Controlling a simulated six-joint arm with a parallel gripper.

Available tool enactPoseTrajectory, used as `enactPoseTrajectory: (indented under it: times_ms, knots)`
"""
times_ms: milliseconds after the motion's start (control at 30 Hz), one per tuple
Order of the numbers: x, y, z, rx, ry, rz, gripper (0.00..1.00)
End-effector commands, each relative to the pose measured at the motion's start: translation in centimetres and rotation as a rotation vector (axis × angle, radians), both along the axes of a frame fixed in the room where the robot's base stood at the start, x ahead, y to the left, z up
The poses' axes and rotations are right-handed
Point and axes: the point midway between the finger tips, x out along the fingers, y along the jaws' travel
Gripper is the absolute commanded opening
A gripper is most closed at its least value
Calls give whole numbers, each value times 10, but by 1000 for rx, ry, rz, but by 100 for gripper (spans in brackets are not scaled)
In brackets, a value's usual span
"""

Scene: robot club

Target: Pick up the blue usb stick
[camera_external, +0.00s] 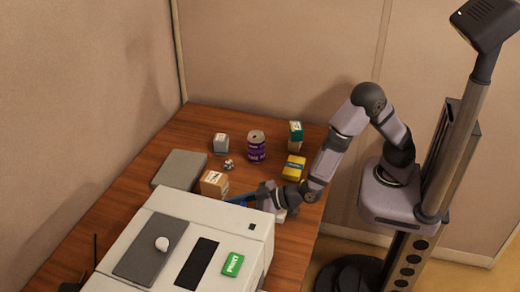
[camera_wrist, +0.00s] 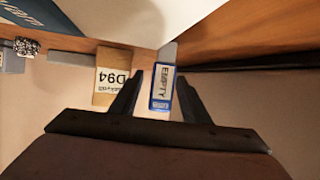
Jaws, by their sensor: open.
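The blue usb stick (camera_wrist: 161,92) shows in the wrist view, with a silver plug end and a white label reading "EMPTY". It appears between the two dark fingers of my gripper (camera_wrist: 160,76), nearer the right one. The fingers are apart, and I cannot tell whether either touches the stick. In the external view, my gripper (camera_external: 243,197) is low at the printer's back edge. A small patch of blue shows there, but the stick is mostly hidden by the gripper and the printer.
The white printer (camera_external: 170,210) is close in front of my gripper. A cardboard box (camera_external: 214,184) stands just left of the fingers; a yellow box (camera_external: 293,168), purple can (camera_external: 257,146), green box (camera_external: 296,135) and grey box (camera_external: 221,143) stand behind. A grey slab (camera_external: 180,169) lies left.

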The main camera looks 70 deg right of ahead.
Motion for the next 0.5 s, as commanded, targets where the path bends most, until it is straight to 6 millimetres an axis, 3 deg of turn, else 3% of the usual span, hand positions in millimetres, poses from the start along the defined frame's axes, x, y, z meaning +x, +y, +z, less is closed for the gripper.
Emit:
enactPoseTrajectory:
  times_ms: [67,233,500]
  knots:
    - [0,0,0,0,0,0,42]
    - [0,0,0,0,0,0,2]
    - [0,0,1,0,0,0,0]
